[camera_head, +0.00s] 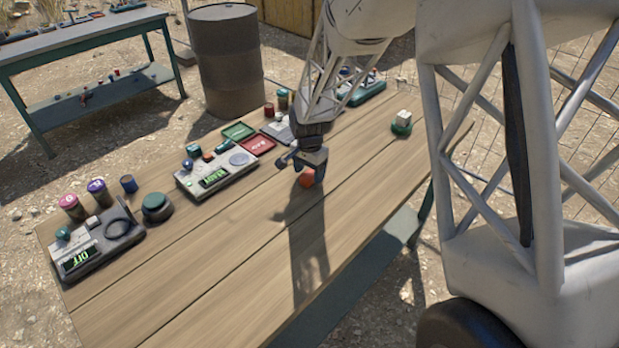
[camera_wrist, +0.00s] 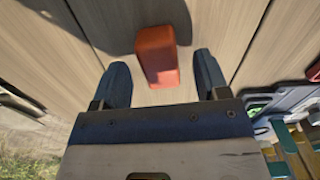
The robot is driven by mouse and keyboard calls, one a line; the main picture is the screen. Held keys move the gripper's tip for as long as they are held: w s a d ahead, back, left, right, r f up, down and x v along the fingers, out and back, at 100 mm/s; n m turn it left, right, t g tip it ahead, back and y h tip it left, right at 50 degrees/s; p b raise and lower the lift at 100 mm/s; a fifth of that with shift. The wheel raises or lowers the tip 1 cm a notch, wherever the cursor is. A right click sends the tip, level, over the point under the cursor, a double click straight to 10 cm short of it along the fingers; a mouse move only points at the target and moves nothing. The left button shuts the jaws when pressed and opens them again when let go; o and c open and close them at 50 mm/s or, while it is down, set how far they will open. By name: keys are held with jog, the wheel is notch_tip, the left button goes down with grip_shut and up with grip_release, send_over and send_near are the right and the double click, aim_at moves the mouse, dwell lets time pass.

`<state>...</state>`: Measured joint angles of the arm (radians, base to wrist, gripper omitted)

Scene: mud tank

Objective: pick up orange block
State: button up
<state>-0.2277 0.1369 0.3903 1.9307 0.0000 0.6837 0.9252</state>
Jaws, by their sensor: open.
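The orange block (camera_wrist: 156,58) lies on the wooden table between and slightly ahead of my fingertips in the wrist view. In the head view the orange block (camera_head: 309,179) shows as a small orange shape at my gripper's end, partly covered by a finger. My gripper (camera_head: 304,165) points down at the table with its jaws apart. In the wrist view my gripper (camera_wrist: 161,75) has one finger on each side of the block, with a visible gap on both sides. I cannot tell the exact height of the fingertips above the table.
The wooden table (camera_head: 215,275) is clear in front and to the right. A device with a green display (camera_head: 215,174) sits left of my gripper, with a red tray (camera_head: 258,146) behind it. A green item with a white top (camera_head: 401,124) stands at right. A barrel (camera_head: 226,65) stands behind.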

jog(key=shift+f, duration=0.8)
jog(key=c, duration=1)
jog(key=shift+r, duration=0.1)
jog(key=shift+r, duration=0.65)
jog(key=shift+s+d+r, duration=0.1)
jog(key=shift+s+r, duration=0.1)
jog(key=shift+r, duration=0.4)
jog(key=shift+s+r, duration=0.2)
jog(key=shift+r, duration=0.35)
jog(key=s+d, duration=0.1)
jog(key=s, duration=0.4)
jog(key=s+d+r, duration=0.1)
jog(key=s, duration=0.4)
jog(key=s+d, duration=0.1)
jog(key=s, duration=0.3)
jog(key=shift+s+d+r, duration=0.15)
jog(key=shift+s, duration=0.25)
